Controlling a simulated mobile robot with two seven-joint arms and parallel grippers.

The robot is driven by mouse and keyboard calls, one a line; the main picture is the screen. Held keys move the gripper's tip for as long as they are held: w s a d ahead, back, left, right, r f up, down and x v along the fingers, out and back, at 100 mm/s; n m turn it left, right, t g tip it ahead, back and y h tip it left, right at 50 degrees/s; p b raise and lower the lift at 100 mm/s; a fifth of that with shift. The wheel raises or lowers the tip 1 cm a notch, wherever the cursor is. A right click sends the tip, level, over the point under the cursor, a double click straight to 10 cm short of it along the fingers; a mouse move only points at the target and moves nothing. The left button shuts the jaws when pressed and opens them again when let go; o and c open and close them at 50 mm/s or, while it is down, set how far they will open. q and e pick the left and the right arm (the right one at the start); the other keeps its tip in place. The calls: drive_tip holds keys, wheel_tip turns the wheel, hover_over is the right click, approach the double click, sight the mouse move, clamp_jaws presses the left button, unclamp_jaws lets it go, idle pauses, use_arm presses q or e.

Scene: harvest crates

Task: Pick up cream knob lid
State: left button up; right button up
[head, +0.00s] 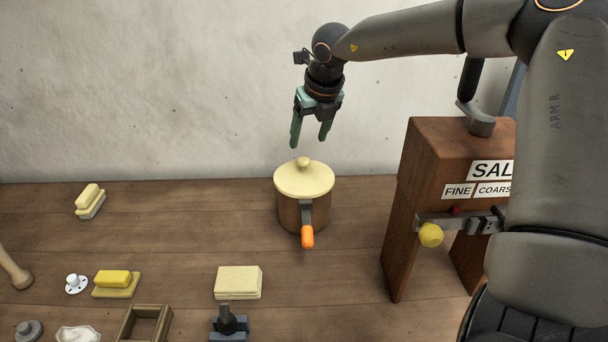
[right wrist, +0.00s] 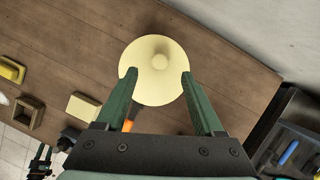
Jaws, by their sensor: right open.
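The cream knob lid (head: 304,181) sits on a brown pot (head: 290,214) with an orange-tipped handle (head: 307,237) on the wooden table. Its small round knob (head: 303,162) points up. My right gripper (head: 309,144) is open and empty above the lid, with its fingers pointing down and a gap between the fingertips and the knob. In the right wrist view the lid (right wrist: 154,88) lies beyond the fingertips (right wrist: 158,74), with the knob (right wrist: 160,62) between and just past them.
A wooden salt dispenser (head: 440,160) with a yellow knob (head: 431,235) stands right of the pot. A cream block (head: 238,281), a yellow block (head: 114,278) and a cream brush-like block (head: 89,199) lie left and in front. The table beside the pot's left is clear.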

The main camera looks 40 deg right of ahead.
sight(303, 159)
drive_tip(key=shift+p+x, duration=0.55)
drive_tip(key=shift+x, duration=3.1)
drive_tip(key=shift+s, duration=0.1)
drive_tip(key=shift+c, duration=0.3)
drive_tip(key=shift+a, duration=0.1)
clamp_jaws()
